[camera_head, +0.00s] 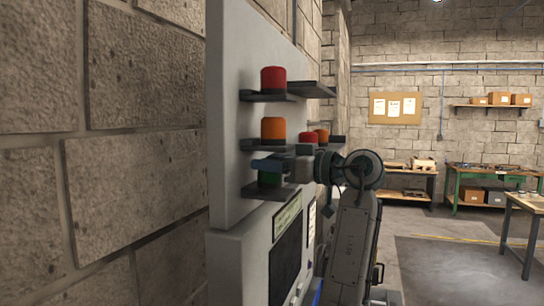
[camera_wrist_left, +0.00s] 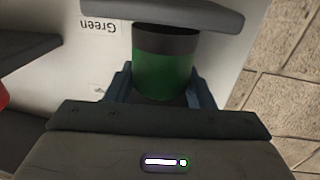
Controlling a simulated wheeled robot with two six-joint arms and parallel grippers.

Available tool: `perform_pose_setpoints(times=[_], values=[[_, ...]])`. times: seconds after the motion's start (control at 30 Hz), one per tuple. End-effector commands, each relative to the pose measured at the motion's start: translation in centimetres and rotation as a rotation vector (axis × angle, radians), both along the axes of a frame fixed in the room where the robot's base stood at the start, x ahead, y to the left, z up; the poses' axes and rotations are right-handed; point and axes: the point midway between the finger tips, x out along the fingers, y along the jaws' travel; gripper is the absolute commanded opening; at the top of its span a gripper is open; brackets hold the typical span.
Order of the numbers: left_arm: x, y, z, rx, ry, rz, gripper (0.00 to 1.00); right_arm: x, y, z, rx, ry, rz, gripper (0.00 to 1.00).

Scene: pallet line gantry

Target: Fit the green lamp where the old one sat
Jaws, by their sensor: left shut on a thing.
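The green lamp (camera_wrist_left: 163,72) has a dark base band and sits between the fingers of my left gripper (camera_wrist_left: 165,88), which is shut on it. In the head view the left gripper (camera_head: 270,164) reaches in at the lowest small shelf (camera_head: 268,193), with the green lamp (camera_head: 269,179) partly hidden by the fingers. In the wrist view the lamp's dark base is against or very close to a grey shelf (camera_wrist_left: 190,12); I cannot tell whether it touches. The word "Green" (camera_wrist_left: 98,27) is printed on the panel beside it. My right gripper is not in view.
A red lamp (camera_head: 273,79) and an orange lamp (camera_head: 273,129) stand on shelves above on the grey panel (camera_head: 231,130). More red and orange lamps (camera_head: 308,137) sit on a side shelf. Workbenches (camera_head: 490,184) stand at the back right, with open floor before them.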

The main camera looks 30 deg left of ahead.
Motion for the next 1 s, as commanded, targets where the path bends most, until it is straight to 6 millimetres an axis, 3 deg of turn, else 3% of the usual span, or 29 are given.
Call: perform_pose_setpoints(times=[0.03,0.07,0.23,0.27,0.33,0.37,0.73,1.0], values=[[0.1,-0.1,-0.8,-0.011,0.006,0.003,0.07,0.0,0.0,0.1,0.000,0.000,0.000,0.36],[0.1,-0.1,-0.9,-0.012,0.006,0.003,0.00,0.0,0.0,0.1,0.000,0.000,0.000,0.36],[0.1,-0.1,-1.1,-0.014,0.007,0.002,0.00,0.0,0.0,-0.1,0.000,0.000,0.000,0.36],[0.1,-0.1,-1.1,-0.014,0.007,0.002,0.54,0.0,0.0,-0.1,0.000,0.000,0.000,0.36],[0.1,-0.1,-1.1,-0.013,0.007,0.002,0.68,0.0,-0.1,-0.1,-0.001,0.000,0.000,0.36],[0.1,-0.1,-1.0,-0.013,0.007,0.002,0.70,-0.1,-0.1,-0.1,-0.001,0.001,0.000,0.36],[0.2,-0.8,-1.0,-0.010,0.004,-0.001,0.70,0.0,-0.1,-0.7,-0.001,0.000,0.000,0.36],[0.7,-5.9,-1.4,-0.010,0.004,-0.003,0.70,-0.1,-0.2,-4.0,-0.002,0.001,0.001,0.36]])
